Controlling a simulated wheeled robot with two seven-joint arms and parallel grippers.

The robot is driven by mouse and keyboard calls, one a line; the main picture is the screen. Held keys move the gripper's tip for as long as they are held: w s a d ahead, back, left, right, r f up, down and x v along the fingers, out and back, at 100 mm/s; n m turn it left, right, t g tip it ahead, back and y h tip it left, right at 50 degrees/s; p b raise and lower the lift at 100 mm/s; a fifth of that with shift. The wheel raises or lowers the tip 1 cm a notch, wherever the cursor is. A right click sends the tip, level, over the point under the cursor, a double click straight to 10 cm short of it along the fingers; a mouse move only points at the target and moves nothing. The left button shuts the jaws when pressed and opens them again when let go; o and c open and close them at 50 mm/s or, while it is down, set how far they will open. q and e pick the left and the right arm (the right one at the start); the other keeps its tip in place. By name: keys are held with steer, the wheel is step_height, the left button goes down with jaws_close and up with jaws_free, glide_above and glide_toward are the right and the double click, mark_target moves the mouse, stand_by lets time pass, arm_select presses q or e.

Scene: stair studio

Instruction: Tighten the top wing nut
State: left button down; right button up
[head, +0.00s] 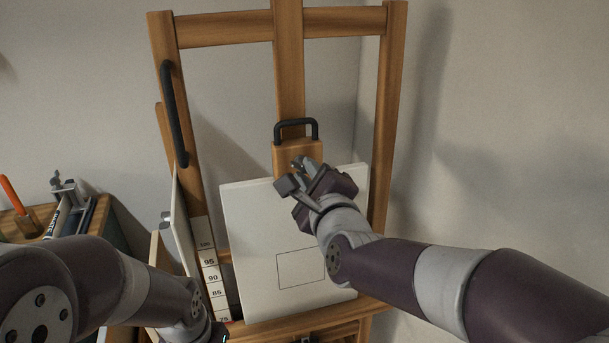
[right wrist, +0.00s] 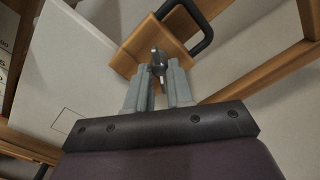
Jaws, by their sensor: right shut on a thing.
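The top wing nut (right wrist: 158,58) is a small grey metal piece on the wooden upper clamp block (head: 290,152) of the easel. In the right wrist view it sits between the fingertips of my right gripper (right wrist: 160,70), which is shut on it. In the head view my right gripper (head: 299,170) is at the front of the block, just above the top edge of the white canvas, and hides most of the nut. My left arm reaches in at the lower left; its gripper is outside the picture.
The white canvas (head: 250,235) stands on the easel's lower ledge (head: 290,325). A black handle (head: 296,128) tops the block, and another (head: 174,115) is on the left post. A numbered scale (head: 211,272) stands beside the canvas. A tool-topped cabinet (head: 112,225) is at left.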

steer(key=o, duration=0.6)
steer(key=v, duration=0.6)
